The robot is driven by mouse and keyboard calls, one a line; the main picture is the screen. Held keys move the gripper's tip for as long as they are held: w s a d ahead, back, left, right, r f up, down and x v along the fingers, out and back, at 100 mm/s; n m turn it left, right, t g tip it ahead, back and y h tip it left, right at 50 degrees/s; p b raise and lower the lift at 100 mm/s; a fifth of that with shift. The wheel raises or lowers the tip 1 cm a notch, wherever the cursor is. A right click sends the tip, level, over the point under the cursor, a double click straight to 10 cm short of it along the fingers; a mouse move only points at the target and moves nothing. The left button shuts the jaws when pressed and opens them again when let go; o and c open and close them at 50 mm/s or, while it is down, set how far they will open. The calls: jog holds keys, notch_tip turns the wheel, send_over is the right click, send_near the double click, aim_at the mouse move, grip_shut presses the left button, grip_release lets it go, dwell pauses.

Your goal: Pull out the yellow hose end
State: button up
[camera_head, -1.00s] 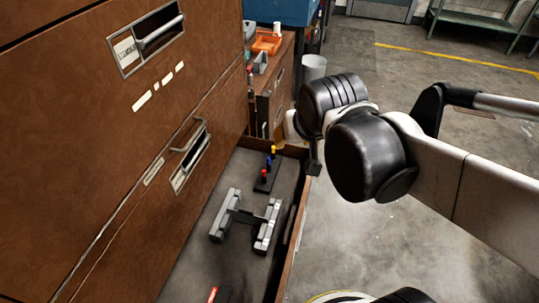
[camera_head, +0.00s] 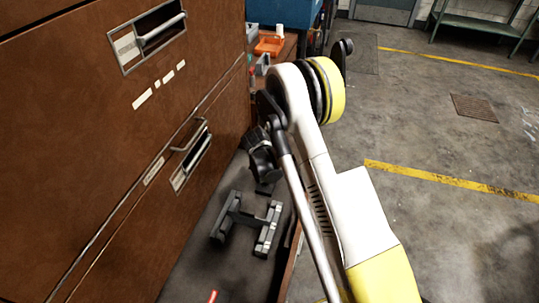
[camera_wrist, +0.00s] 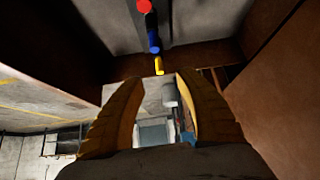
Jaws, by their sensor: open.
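The yellow hose end (camera_wrist: 159,66) shows in the wrist view, small and bright, in line with a blue one (camera_wrist: 153,40) and a red one (camera_wrist: 145,7) on a dark strip. My gripper (camera_wrist: 160,77) is open, its two fingers on either side of the picture's middle. The yellow end appears just beyond the fingertips, roughly centred between them. I see no contact.
The brown cabinet (camera_head: 90,130) rises on the left. Open floor (camera_head: 440,150) lies to the right.

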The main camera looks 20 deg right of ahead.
notch_tip(320, 180, down, 4)
jog(key=shift+w+d+r, duration=0.1)
jog(key=shift+w+d, duration=0.05)
jog(key=shift+b+x, duration=0.95)
jog(key=shift+x, duration=3.8)
jog(key=shift+d+r, duration=0.1)
jog(key=shift+d, duration=0.05)
grip_shut()
